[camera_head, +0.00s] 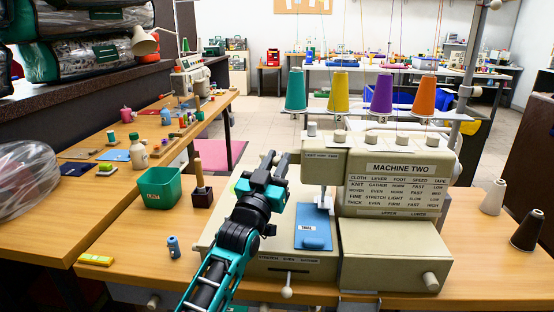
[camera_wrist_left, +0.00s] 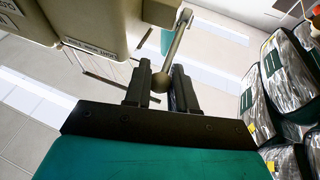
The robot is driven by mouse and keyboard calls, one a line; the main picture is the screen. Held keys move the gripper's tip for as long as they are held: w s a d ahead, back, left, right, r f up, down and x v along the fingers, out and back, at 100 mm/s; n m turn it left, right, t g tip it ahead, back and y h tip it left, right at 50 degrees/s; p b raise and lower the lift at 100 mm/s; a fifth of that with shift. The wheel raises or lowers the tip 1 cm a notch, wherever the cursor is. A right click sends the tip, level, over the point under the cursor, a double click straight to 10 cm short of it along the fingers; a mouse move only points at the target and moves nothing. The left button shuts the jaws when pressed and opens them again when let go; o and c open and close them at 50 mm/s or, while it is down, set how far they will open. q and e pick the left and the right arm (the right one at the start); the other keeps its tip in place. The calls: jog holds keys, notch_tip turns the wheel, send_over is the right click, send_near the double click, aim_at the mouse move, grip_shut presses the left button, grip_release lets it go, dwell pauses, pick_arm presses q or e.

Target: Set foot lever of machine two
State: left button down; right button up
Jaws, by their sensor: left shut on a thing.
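Machine two (camera_head: 385,165) is a beige sewing machine on the wooden table, with a printed settings chart on its front. My left gripper (camera_head: 279,164) is at the upper left side of its head. In the left wrist view its two fingers (camera_wrist_left: 161,88) are shut on the round knob of a metal lever (camera_wrist_left: 175,45). The lever's rod runs up from the knob beside the beige housing; the knob is hidden in the head view. A blue cloth swatch (camera_head: 313,228) lies on the machine's bed under the needle area. My right gripper is not in view.
A second lever with a ball knob (camera_head: 287,291) sticks out at the machine's lower front. A green bin (camera_head: 159,187), a dark block with a wooden handle (camera_head: 202,197) and a small blue bottle (camera_head: 173,246) stand to the left. Two cones (camera_head: 527,231) stand at the right.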

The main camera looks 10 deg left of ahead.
pick_arm(q)
jog(key=shift+f, duration=0.7)
jog(key=c, duration=1.2)
grip_release()
jog(key=shift+o, duration=1)
jog(key=shift+r, duration=0.25)
jog(key=shift+s, duration=0.1)
jog(key=s+a+p, duration=0.2)
jog(key=s+a, duration=0.1)
jog(key=s, duration=0.9)
jog(key=shift+s+a+f, duration=0.25)
jog(key=shift+a, duration=0.1)
jog(key=shift+c, duration=0.4)
